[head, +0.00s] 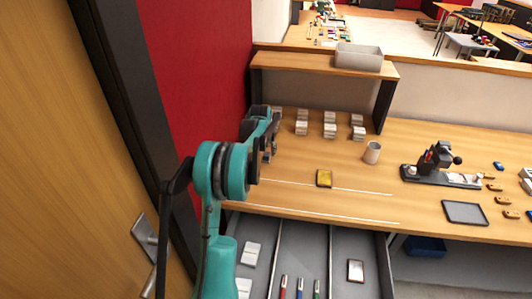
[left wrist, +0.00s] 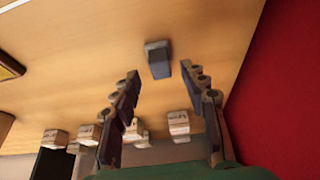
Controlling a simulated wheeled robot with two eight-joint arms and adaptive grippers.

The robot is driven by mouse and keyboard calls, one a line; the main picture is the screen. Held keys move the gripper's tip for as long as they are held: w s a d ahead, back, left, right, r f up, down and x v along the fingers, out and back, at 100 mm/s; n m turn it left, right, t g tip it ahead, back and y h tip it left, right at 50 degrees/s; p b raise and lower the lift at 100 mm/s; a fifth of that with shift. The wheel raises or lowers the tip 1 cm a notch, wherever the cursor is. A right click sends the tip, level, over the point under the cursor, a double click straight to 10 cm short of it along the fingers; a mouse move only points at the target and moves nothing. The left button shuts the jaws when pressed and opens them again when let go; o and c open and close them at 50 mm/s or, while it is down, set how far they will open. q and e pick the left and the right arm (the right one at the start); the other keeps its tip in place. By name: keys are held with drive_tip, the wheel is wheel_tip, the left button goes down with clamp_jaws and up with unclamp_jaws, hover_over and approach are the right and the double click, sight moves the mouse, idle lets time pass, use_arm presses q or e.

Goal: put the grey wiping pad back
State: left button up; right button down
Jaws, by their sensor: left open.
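The grey wiping pad is most likely the small grey block (left wrist: 158,62) lying on the wooden table in the left wrist view. It sits beyond and between my left gripper's fingertips (left wrist: 160,72), apart from them. I cannot make it out in the head view, where my left arm covers that spot. My left gripper (head: 269,146) is open and empty, low over the table's left end near the red wall. My right gripper is not in view.
An open grey drawer (head: 341,240) under the table edge holds white blocks, several pens and a framed plate in compartments. A yellow pad (head: 324,178), a cup (head: 372,152) and rows of white blocks (head: 330,130) stand on the table. The red wall (head: 205,70) is close at left.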

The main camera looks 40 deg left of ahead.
use_arm(q)
drive_tip(key=p+v, duration=0.2)
drive_tip(key=v, duration=0.5)
drive_tip(key=s+d+r+m, duration=0.1)
drive_tip(key=s+d+r, duration=0.2)
drive_tip(key=d, duration=0.4)
drive_tip(key=s+d+r+m+t, duration=0.1)
drive_tip(key=s+d+r, duration=0.2)
drive_tip(key=d, duration=0.4)
drive_tip(key=s+d+r+m, duration=0.1)
drive_tip(key=s+d+r, duration=0.25)
drive_tip(key=d, duration=0.35)
drive_tip(key=s+d+f+m+t+h, duration=0.1)
drive_tip(key=s+d+f, duration=0.2)
drive_tip(key=s+d, duration=0.4)
drive_tip(key=s+d+f+m+t+h, duration=0.1)
drive_tip(key=s+d+f, duration=0.1)
drive_tip(key=s+d, duration=0.6)
drive_tip(key=s, duration=0.3)
drive_tip(key=shift+d+f+m, duration=0.3)
drive_tip(key=shift+f+m, duration=0.1)
